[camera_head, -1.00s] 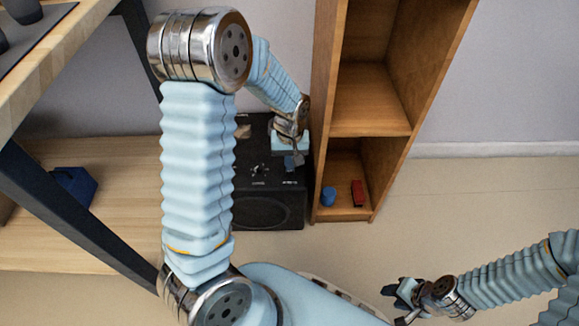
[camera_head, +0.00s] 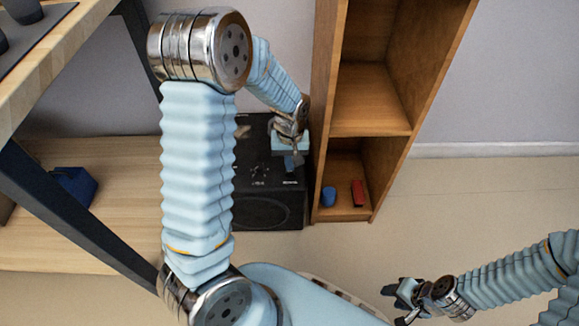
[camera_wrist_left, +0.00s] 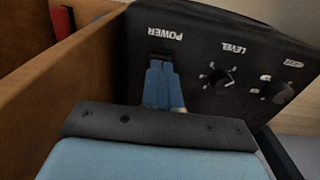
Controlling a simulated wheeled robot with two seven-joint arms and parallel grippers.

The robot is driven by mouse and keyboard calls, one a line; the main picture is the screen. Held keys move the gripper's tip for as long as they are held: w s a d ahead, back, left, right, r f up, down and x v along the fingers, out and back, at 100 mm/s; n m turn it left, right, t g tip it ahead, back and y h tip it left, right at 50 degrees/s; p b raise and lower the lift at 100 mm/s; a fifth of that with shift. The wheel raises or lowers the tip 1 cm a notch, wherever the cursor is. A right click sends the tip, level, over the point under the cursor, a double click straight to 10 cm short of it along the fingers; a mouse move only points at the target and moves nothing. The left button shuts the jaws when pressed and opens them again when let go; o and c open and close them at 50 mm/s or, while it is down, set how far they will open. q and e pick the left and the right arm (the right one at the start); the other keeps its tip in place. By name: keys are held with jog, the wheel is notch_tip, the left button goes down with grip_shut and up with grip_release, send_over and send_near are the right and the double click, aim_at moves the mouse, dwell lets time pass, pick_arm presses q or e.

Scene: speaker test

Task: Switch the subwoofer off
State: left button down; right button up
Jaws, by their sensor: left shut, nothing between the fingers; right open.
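The black subwoofer (camera_head: 262,207) stands on the floor between the table and the wooden shelf unit. In the left wrist view its panel (camera_wrist_left: 215,45) shows the labels POWER and LEVEL upside down, with a power switch (camera_wrist_left: 160,54) and a level knob (camera_wrist_left: 222,80). My left gripper (camera_head: 292,166) is over the panel near the shelf side. In the left wrist view its shut, empty blue fingers (camera_wrist_left: 162,80) are at the power switch and partly cover it. Contact and the switch position cannot be told. My right gripper (camera_head: 397,302) is open and empty, low at the right.
The wooden shelf unit (camera_head: 323,110) stands close beside the subwoofer, with a blue object (camera_head: 329,196) and a red object (camera_head: 358,193) in its lowest compartment. A dark blue object (camera_head: 75,187) lies on the table's lower shelf (camera_head: 110,225). The floor at the right is clear.

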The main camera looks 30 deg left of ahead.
pick_arm(q)
jog(key=shift+f+b, duration=0.65)
jog(key=shift+f, duration=0.25)
dwell(0.6)
jog(key=shift+r, duration=0.15)
notch_tip(320, 180, up, 7)
jog(key=p, duration=0.6)
dwell(0.4)
